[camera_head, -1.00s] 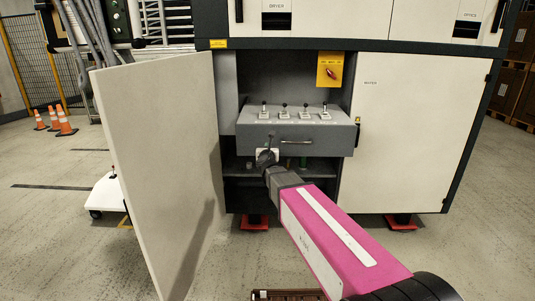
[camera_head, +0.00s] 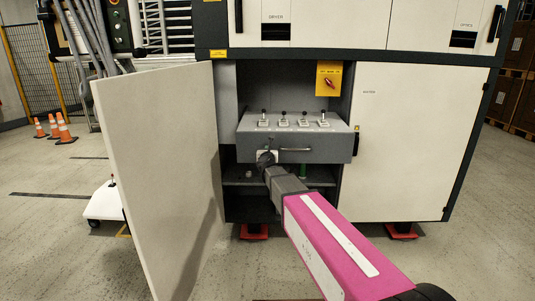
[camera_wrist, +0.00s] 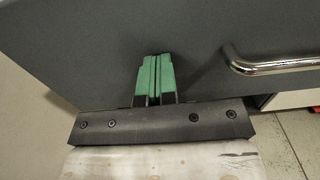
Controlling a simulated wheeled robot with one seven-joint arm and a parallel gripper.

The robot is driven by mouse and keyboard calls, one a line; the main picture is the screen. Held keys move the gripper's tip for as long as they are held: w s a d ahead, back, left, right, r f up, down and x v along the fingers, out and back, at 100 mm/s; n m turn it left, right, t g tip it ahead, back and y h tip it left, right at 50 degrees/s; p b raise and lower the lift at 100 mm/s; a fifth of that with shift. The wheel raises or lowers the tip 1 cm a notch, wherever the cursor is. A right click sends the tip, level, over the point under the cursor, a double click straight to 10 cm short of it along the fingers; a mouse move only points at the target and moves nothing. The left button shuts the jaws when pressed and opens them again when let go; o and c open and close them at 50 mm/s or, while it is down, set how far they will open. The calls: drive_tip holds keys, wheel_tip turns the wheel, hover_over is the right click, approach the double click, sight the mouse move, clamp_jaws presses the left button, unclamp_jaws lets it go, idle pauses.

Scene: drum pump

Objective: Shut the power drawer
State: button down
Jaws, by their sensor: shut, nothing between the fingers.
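The power drawer (camera_head: 330,153) is a grey box in the open bay of the cabinet and juts out from it. Several small levers stand on its top. A metal bar handle (camera_head: 295,149) is on its front; it also shows at the right in the wrist view (camera_wrist: 275,65). My gripper (camera_head: 265,157) is at the left part of the drawer front, left of the handle. In the wrist view its green fingertips (camera_wrist: 156,60) are together and empty, pointing at the grey front panel (camera_wrist: 90,45). They look at or very near the panel; contact cannot be told for sure.
A cabinet door (camera_head: 160,170) stands swung open left of the bay, close to my arm. A closed door (camera_head: 400,150) is on the right. A yellow plate with a red switch (camera_head: 329,78) is above the drawer. A shelf (camera_head: 240,177) lies below it.

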drive_tip(key=w, duration=2.6)
drive_tip(key=shift+w+d, duration=0.2)
drive_tip(key=shift+d, duration=0.15)
drive_tip(key=shift+w+r, duration=0.1)
drive_tip(key=shift+w, duration=0.15)
drive_tip(key=shift+w, duration=0.15)
drive_tip(key=s, duration=1.5)
drive_tip(key=shift+a, duration=0.1)
drive_tip(key=s+d+f+n+g+y, duration=0.25)
drive_tip(key=s+f+n+g, duration=0.25)
drive_tip(key=s+f+n, duration=0.55)
drive_tip(key=s+d+f+n+g+y, duration=0.3)
drive_tip(key=s+f+n, duration=0.4)
drive_tip(key=s+n, duration=0.6)
drive_tip(key=s+d+f+n+g+h, duration=0.1)
drive_tip(key=s+d+f+n+g, duration=0.1)
drive_tip(key=s, duration=0.6)
drive_tip(key=s+d+f+n+g+h, duration=0.2)
drive_tip(key=s+d+n, duration=0.4)
drive_tip(key=s, duration=0.3)
drive_tip(key=s+d+f+n+g+h, duration=0.2)
drive_tip(key=s+d+f+n+g, duration=0.1)
drive_tip(key=s+g, duration=0.3)
drive_tip(key=s+d+n, duration=0.1)
drive_tip(key=s, duration=0.1)
drive_tip(key=shift+s+d+f+n, duration=0.2)
drive_tip(key=shift+s+f+n, duration=0.05)
drive_tip(key=shift+s+n, duration=0.15)
